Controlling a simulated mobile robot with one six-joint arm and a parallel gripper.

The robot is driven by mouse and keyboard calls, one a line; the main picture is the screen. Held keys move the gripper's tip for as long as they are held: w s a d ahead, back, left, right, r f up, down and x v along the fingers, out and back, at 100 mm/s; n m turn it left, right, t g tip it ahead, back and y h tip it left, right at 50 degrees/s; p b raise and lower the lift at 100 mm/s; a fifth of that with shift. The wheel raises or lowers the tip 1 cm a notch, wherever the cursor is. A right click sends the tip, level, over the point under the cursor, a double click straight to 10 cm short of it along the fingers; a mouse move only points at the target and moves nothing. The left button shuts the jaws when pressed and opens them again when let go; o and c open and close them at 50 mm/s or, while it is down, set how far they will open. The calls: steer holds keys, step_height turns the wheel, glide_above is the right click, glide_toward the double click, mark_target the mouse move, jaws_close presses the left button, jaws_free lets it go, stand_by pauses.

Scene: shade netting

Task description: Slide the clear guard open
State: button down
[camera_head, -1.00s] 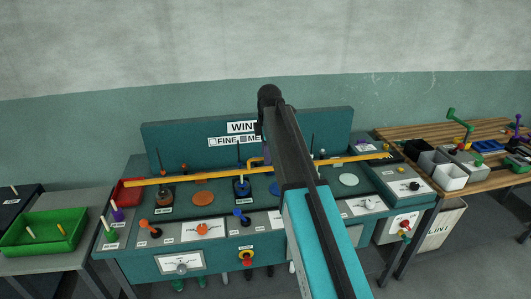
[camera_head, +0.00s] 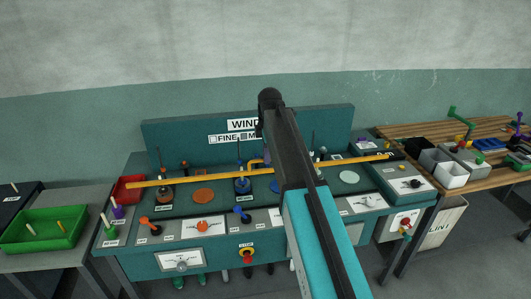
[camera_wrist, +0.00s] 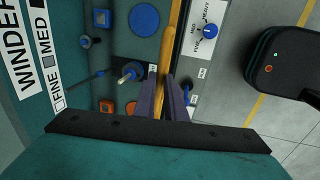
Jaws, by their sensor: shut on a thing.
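The clear guard itself is hard to make out. A long yellow bar (camera_head: 200,177) runs left to right across the teal winder console and looks like the guard's front edge, with a small yellow bracket (camera_head: 256,161) near its middle. In the wrist view the yellow bar (camera_wrist: 171,45) passes down between the two purple-grey fingers of my gripper (camera_wrist: 166,88), which are shut on it. In the head view my black and teal arm hides the gripper and part of the bar.
A green bin (camera_head: 45,230) stands on the left table.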

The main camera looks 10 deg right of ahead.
mark_target(266, 194)
step_height(266, 194, down, 18)
steer(key=b, duration=0.5)
steer(key=shift+f+b, duration=0.15)
steer(key=shift+b, duration=0.2)
steer(key=c, duration=1.8)
jaws_free()
steer(key=shift+s+r+b, duration=0.4)
steer(key=shift+s+r, duration=0.05)
steer(key=shift+r, duration=1.85)
steer(key=shift+s+r+b, duration=0.35)
steer(key=shift+s+r, duration=0.1)
steer(key=shift+r, duration=1.8)
steer(key=shift+s+r+b, duration=0.4)
steer(key=shift+s+r, duration=0.05)
steer(key=shift+r, duration=1.85)
steer(key=shift+f, duration=0.1)
